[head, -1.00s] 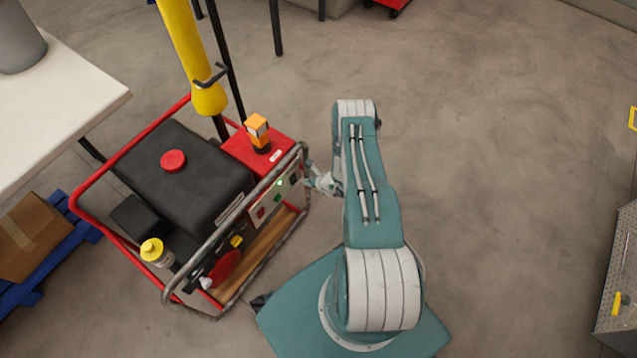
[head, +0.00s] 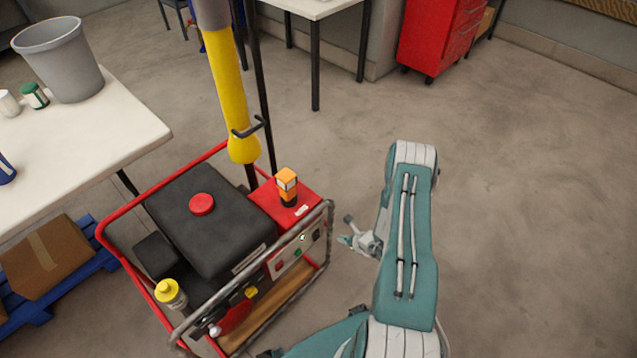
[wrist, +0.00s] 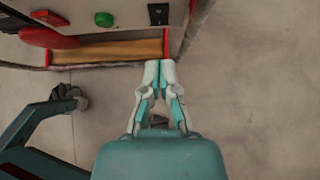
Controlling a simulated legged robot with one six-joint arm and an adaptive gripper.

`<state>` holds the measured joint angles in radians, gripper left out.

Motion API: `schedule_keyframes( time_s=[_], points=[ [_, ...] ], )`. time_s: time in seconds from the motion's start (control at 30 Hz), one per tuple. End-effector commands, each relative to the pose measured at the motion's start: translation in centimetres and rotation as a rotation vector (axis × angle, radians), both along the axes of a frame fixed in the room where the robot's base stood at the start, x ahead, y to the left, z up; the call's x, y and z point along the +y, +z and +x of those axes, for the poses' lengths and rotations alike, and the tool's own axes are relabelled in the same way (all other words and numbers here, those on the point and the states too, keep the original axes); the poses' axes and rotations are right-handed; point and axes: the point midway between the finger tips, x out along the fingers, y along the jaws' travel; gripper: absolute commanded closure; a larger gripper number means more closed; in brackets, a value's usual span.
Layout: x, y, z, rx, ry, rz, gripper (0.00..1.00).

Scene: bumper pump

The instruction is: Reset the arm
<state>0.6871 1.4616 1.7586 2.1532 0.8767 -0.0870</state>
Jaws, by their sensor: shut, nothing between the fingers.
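My gripper (head: 346,236) shows in the head view just right of the generator's control panel (head: 296,250), with a gap of floor between them. In the wrist view my gripper (wrist: 158,66) has its two fingers together and holds nothing. The generator (head: 205,215) is a black machine with a red cap inside a red and grey tube frame. In the wrist view its panel shows a green button (wrist: 104,19) and a black switch (wrist: 158,14) beyond the fingertips. My teal arm stretches forward on the right of the generator.
A yellow pole (head: 230,100) stands behind the generator. A white table (head: 120,125) with a grey bin (head: 62,60) is at the left. A cardboard box (head: 45,258) sits on a blue pallet (head: 28,315). A red cabinet (head: 430,40) stands at the back. Floor on the right is clear.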

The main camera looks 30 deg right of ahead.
Motion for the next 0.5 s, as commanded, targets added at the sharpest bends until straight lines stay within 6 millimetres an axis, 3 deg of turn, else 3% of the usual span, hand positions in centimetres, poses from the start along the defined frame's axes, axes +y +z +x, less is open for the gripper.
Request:
schedule_keyframes(
  time_s=[0.17, 0.23, 0.37, 0.5],
  points=[
    [0.0, 0.2, 0.2, -0.004, 0.006, -0.003, 1.00],
    [0.2, 1.3, 0.9, -0.018, 0.037, -0.012, 1.00],
    [1.1, 6.1, 3.5, -0.077, 0.167, -0.052, 1.00],
    [3.0, 12.5, 5.9, -0.151, 0.353, -0.111, 1.00]
  ],
)
